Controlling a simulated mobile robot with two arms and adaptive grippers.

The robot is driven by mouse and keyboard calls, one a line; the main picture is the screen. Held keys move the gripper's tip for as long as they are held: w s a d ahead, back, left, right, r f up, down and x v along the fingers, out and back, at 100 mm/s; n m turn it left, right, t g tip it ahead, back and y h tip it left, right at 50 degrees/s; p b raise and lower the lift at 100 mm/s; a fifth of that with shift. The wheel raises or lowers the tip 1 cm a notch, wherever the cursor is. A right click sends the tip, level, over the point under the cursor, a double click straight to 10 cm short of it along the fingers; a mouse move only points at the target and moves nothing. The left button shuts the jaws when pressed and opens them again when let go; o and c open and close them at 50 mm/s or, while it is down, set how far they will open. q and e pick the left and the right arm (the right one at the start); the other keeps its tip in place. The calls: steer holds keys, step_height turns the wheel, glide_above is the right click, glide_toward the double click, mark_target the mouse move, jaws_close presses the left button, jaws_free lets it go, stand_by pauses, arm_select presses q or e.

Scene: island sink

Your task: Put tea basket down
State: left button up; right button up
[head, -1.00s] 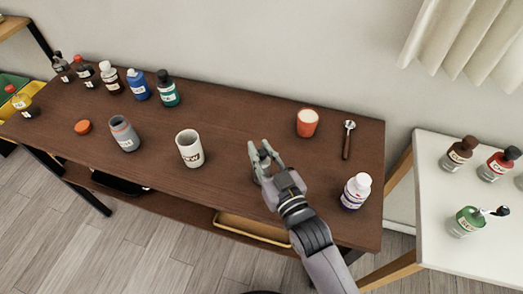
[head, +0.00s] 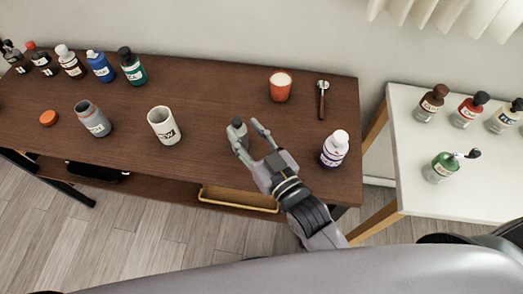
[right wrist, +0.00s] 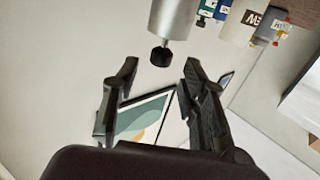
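A small grey metal cylinder with a black knob, which looks like the tea basket (head: 237,130), stands on the brown table (head: 210,90), partly hidden by my finger in the head view. In the right wrist view the basket (right wrist: 174,17) shows at the top, just beyond the fingertips, with its black knob towards me. My right gripper (head: 246,132) is open, with its fingers spread and nothing held between them. It also shows in the right wrist view (right wrist: 160,68). My left gripper is not in view.
A white mug (head: 163,126) and grey jar (head: 93,118) stand left of the gripper. An orange cup (head: 280,86), a spoon (head: 322,100) and a white-capped bottle (head: 335,150) are to the right. Several bottles line the back left. A white side table (head: 400,150) holds more bottles.

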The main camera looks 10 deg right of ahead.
steer(key=v, duration=0.7)
steer(key=shift+s+b, duration=0.15)
steer(key=shift+b, duration=0.25)
